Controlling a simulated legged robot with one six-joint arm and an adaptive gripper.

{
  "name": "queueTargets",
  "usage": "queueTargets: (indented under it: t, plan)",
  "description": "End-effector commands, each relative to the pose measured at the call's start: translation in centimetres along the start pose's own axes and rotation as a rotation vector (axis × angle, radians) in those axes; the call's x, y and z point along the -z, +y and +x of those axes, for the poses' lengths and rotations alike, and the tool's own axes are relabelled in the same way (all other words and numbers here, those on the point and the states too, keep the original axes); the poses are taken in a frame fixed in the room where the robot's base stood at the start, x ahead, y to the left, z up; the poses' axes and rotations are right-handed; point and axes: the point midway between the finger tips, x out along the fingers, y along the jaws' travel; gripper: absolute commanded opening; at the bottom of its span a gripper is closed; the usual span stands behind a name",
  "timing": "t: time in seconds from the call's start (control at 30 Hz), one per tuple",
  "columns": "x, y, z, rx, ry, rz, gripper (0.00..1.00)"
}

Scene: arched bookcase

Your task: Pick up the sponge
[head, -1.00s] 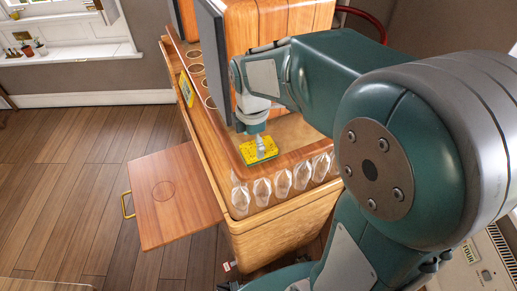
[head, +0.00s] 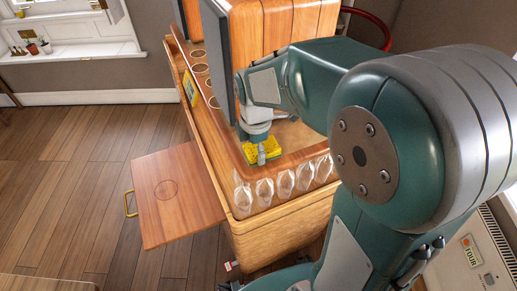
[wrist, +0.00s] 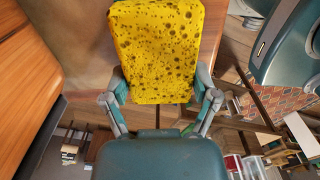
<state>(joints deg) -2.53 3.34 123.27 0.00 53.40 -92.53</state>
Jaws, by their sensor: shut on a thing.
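The yellow, dark-pored sponge (head: 252,157) is at the near end of the wooden bookcase top, partly hidden behind my gripper (head: 261,154). In the wrist view the sponge (wrist: 158,45) is large, between the two fingers of my gripper (wrist: 161,88). The fingers are shut on its sides near its lower end. I cannot tell from the head view whether the sponge touches the wood or is held just above it.
Carved clear ornaments (head: 264,191) line the near edge of the bookcase (head: 265,228). A dark upright panel (head: 219,60) stands close to my wrist. A wooden leaf (head: 175,200) sticks out at the left. The floor (head: 60,180) farther left is clear.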

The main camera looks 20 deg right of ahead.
Motion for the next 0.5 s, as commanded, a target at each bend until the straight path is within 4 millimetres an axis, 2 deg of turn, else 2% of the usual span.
queueTargets:
  t: [0.17, 0.3, 0.5]
  plan:
    - [0.0, 0.1, -1.1, -0.003, 0.000, 0.000, 0.56]
    - [0.0, 0.1, -3.2, -0.006, 0.000, 0.000, 0.56]
    - [3.5, -0.4, -7.2, -0.006, 0.000, -0.006, 0.56]
